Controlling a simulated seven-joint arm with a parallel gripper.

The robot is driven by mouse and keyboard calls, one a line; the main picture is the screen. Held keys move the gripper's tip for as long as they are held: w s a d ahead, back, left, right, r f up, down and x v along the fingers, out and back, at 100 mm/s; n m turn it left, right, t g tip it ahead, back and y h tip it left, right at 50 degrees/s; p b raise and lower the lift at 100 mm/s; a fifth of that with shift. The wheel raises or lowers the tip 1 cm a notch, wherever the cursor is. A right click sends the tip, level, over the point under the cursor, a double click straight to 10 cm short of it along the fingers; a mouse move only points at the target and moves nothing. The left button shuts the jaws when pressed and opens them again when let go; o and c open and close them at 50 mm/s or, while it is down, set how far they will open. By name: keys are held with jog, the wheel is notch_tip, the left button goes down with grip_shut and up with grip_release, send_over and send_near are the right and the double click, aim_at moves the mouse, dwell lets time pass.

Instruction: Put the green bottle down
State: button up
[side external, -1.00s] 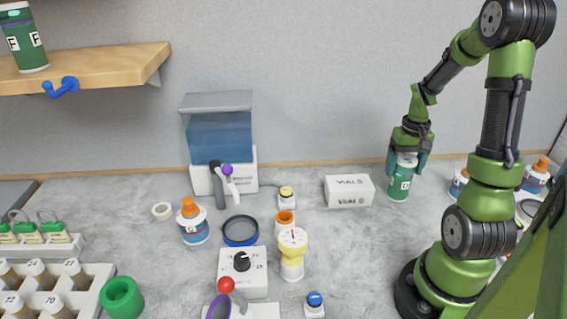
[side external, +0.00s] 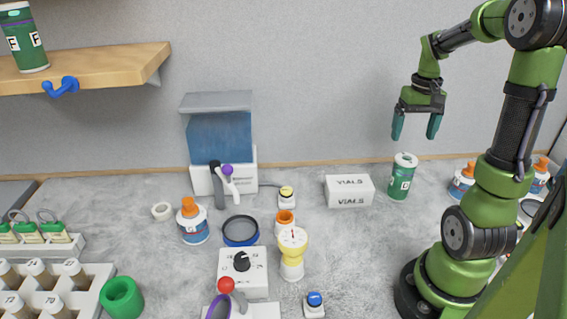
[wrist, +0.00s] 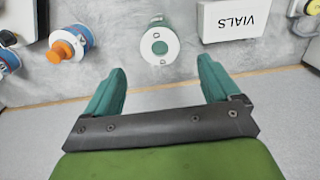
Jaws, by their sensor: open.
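The green bottle (side external: 401,178) stands upright on the grey worktop near the back wall, just right of the white VIALS box. It has a white top and a white label. In the wrist view the bottle (wrist: 158,43) shows from above, its white top with a green centre lying beyond the fingertips. My gripper (side external: 416,137) is open and empty, above the bottle and apart from it. Its two teal fingers also show spread in the wrist view (wrist: 161,80).
The VIALS box (side external: 349,191) is close on the bottle's left. Bottles with orange caps (side external: 462,182) stand to its right, partly behind my arm. The back wall is close behind. Worktop in front of the bottle is clear.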

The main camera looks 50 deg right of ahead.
jog(key=shift+r, duration=0.5)
jog(key=w+a+r+n+t, duration=0.25)
jog(key=w+a, duration=0.25)
jog(key=a, duration=0.7)
jog(key=s+a+r+n+t+y, duration=0.1)
jog(key=a+t, duration=0.1)
jog(key=a, duration=0.6)
jog(key=a+r+n+t+y, duration=0.1)
jog(key=a+t, duration=0.1)
jog(key=a, duration=0.7)
jog(key=shift+s+a+r+t, duration=0.15)
jog(key=shift+s+a+t, duration=0.05)
jog(key=shift+s+t, duration=0.2)
jog(key=shift+n, duration=0.25)
